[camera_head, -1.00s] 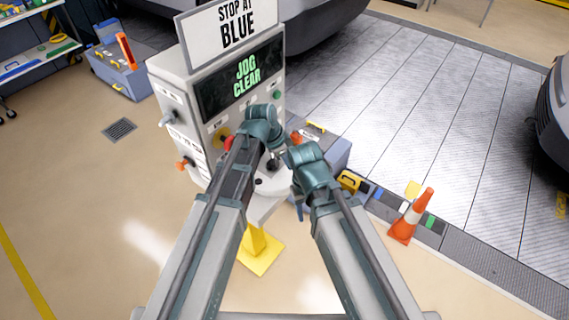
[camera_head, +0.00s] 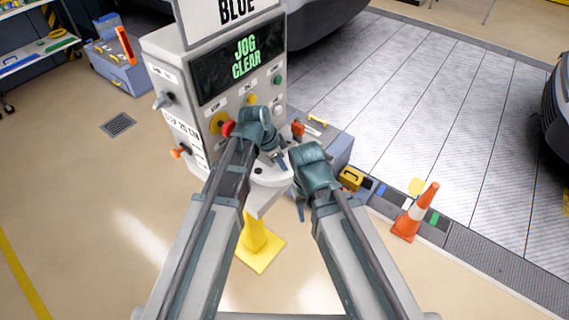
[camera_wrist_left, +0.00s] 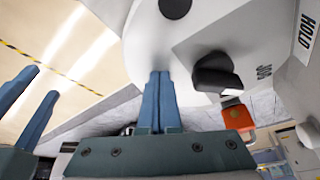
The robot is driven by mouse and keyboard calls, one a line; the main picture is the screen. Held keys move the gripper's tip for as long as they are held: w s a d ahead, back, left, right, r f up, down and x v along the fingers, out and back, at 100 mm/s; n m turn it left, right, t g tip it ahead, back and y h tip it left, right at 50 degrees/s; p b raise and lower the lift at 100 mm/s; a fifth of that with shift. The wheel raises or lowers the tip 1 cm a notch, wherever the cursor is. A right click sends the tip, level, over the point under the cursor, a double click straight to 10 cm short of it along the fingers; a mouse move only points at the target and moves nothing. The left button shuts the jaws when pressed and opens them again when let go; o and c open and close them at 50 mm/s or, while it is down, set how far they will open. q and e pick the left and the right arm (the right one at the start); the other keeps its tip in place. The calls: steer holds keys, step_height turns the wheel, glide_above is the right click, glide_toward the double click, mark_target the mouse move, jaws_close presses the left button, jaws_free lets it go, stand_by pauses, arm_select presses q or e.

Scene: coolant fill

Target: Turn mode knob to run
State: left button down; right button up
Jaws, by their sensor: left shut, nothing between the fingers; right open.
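The console (camera_head: 160,52) shows "JOG CLEAR" in green on its dark screen. In the left wrist view a black knob (camera_wrist_left: 215,75) stands on a grey plate of the pale ledge (camera_wrist_left: 165,45), beside the label "JOG"; "HOLD" is printed farther right. In the head view my left gripper mostly hides this knob. My left gripper (camera_head: 279,160) is shut and empty over the ledge; in the wrist view its fingertips (camera_wrist_left: 160,74) are left of the knob, apart from it. My right gripper (camera_head: 301,211) is open and empty, lower right of the ledge; its fingers also show in the wrist view (camera_wrist_left: 35,92).
The console front has a red button (camera_head: 227,128) and a green button (camera_head: 278,80). A black side knob (camera_head: 162,100) and an orange lever (camera_head: 180,151) stick out left.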

mark_target(275, 170)
arm_select(q)
steer(key=shift+s+a, duration=0.3)
steer(key=shift+a, duration=0.35)
stand_by(0.8)
steer(key=shift+s+a, duration=0.1)
steer(key=shift+a, duration=0.7)
steer(key=shift+a+r, duration=0.1)
